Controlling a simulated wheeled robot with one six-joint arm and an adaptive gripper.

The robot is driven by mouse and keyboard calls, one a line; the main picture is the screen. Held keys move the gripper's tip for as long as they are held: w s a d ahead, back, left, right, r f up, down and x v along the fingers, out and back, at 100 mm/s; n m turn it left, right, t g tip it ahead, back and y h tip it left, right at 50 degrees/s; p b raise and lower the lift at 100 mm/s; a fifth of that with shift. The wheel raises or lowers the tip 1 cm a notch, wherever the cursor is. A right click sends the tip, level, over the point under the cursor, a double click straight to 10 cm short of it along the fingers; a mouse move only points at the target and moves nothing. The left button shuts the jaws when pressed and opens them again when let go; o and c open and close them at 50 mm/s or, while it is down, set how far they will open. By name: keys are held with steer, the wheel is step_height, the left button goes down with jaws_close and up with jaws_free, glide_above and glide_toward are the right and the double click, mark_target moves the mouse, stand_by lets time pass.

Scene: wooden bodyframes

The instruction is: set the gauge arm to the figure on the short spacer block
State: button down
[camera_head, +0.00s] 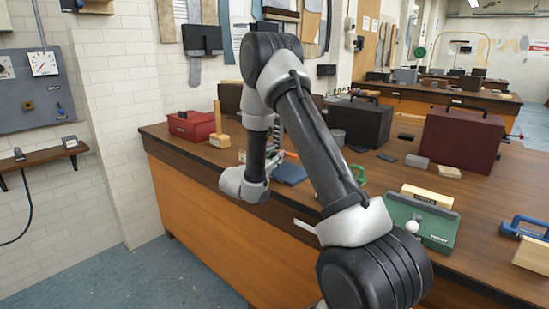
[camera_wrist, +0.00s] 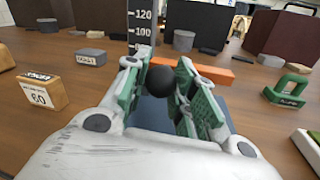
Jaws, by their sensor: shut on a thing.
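My gripper (camera_wrist: 164,72) is shut on the black ball knob (camera_wrist: 159,82) of the gauge arm, its green-padded fingers on either side. The orange gauge arm (camera_wrist: 210,71) runs behind the fingers to the right. The upright dark scale (camera_wrist: 140,20) shows 120 and 100, with a partly covered mark below. The gauge arm's left end and the lower scale are hidden by a finger. A wooden block (camera_wrist: 40,92) at the left shows the figure 60; its small print is unreadable. In the head view my arm hides most of the gauge; its blue base (camera_head: 291,173) shows.
A green clamp-like thing (camera_wrist: 289,88) stands at the right.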

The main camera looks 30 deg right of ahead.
steer(key=c, duration=1.1)
jaws_free()
steer(key=shift+c, duration=0.2)
steer(key=shift+a, duration=0.1)
steer(key=v, duration=1.2)
